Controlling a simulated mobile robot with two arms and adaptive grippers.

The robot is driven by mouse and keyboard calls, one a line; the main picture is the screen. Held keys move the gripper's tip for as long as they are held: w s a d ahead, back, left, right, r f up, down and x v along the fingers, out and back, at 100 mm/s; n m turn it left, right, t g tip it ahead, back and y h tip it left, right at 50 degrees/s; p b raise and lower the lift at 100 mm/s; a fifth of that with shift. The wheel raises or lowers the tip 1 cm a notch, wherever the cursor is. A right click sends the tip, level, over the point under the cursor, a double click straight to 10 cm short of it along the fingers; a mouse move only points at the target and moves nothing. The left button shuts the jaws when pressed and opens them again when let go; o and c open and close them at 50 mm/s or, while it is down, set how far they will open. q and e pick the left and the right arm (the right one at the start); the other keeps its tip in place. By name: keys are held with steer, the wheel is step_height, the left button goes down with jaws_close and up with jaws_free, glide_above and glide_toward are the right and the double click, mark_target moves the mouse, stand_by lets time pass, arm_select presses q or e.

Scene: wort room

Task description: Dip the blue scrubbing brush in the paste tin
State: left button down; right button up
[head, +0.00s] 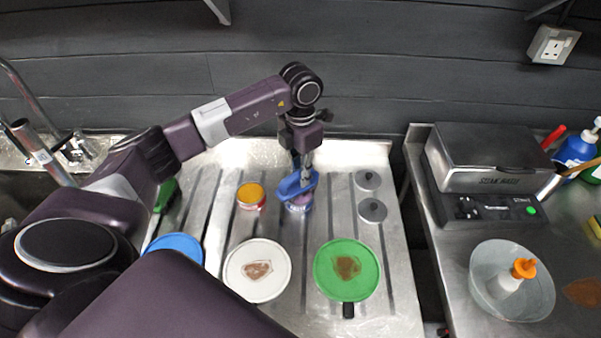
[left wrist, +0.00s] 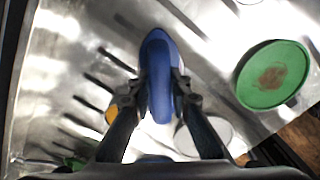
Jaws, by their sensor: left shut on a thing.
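My left gripper (head: 305,168) is shut on the blue scrubbing brush (head: 297,187). In the left wrist view the brush (left wrist: 158,80) sits between the two fingers (left wrist: 160,88). In the head view the brush is directly over a small round tin (head: 299,206) with a bluish side, which it partly covers. I cannot tell whether the brush touches the tin's contents. A second tin (head: 250,196), with orange-yellow contents and a red mark on its side, stands just left of it. Neither tin's label is readable. My right gripper is not in view.
Blue (head: 176,246), white (head: 240,284) and green (head: 329,283) plates lie in front; the last two bear brown stains. Two grey lids (head: 368,179) (head: 372,210) lie right. A green brush (head: 166,193) lies left. A soak wash unit (head: 490,160) and grey bowl (head: 537,306) stand on the right counter.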

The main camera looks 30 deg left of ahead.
arm_select(q)
steer(key=shift+f, duration=0.25)
stand_by(0.3)
steer(key=shift+b, duration=0.3)
stand_by(0.9)
steer(key=shift+r+p, duration=0.6)
steer(key=shift+r, duration=0.2)
steer(key=shift+r+p, duration=1.6)
steer(key=shift+r, duration=1.15)
